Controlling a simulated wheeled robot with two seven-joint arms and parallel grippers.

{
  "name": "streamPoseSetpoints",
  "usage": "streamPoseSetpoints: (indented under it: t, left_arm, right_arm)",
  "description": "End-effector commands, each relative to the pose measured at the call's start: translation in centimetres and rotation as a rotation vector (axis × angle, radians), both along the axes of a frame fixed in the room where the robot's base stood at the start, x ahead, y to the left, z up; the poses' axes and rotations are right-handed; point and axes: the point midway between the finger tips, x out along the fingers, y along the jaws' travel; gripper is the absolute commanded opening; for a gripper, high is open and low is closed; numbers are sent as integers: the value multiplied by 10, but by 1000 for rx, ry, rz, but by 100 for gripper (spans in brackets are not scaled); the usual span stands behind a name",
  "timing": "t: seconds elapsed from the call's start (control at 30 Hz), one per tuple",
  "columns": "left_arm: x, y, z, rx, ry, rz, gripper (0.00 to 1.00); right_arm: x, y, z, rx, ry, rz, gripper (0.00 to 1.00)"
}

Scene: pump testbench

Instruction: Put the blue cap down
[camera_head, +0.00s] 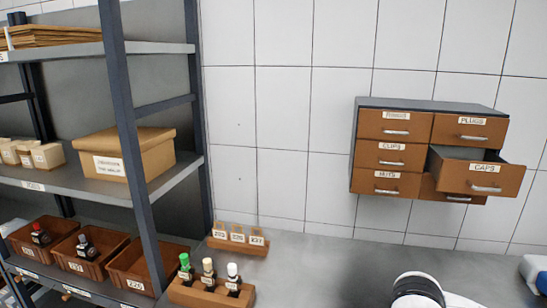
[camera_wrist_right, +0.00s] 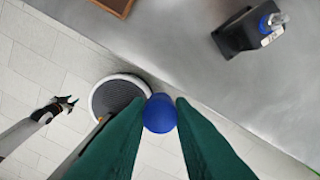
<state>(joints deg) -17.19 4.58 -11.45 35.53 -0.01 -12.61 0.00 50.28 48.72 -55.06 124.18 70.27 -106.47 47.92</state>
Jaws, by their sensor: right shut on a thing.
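The blue cap (camera_wrist_right: 159,113) is between the green fingertips of my right gripper (camera_wrist_right: 160,108) in the right wrist view. The right gripper is shut on it, and it hangs clear of the worktop, over the tiled floor by the worktop's edge. In the head view neither the cap nor the grippers show. My left gripper (camera_wrist_right: 64,104) shows small at the left of the right wrist view, away from the cap; its jaws are too small to read.
A black block (camera_wrist_right: 248,33) with a blue ring stands on the grey worktop (camera_head: 310,262). A tray (camera_head: 212,294) holds bottles with green, beige and white caps. The drawer labelled CAPS (camera_head: 483,180) stands open. Brown bins (camera_head: 142,268) sit on the shelf at left. The middle worktop is clear.

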Motion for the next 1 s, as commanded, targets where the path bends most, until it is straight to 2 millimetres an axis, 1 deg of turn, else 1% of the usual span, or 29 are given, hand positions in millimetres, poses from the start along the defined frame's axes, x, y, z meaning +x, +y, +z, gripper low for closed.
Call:
streamPoseSetpoints:
  t: [0.1, 0.2, 0.3, 0.87, 0.97, 1.0]
  left_arm:
    - [0, 0, -1, 0, 0, 0, 36]
    - [0, 0, -1, 0, 0, 0, 36]
    - [0, 0, -1, 0, 0, 0, 36]
    - [0, 0, -2, 0, 0, 0, 36]
    - [0, 0, -3, 0, 0, 0, 36]
    - [0, 1, -5, 1, 0, 0, 36]
  right_arm:
    - [-10, 6, -2, 4, -1, -140, 0]
    - [-15, 9, -2, 6, -2, -225, 0]
    - [-18, 10, -2, 8, -2, -274, 0]
    - [-18, 10, -3, 8, -2, -295, 0]
    - [-11, 7, -5, 7, -4, -299, 0]
    - [-4, 4, -7, 8, -5, -302, 0]
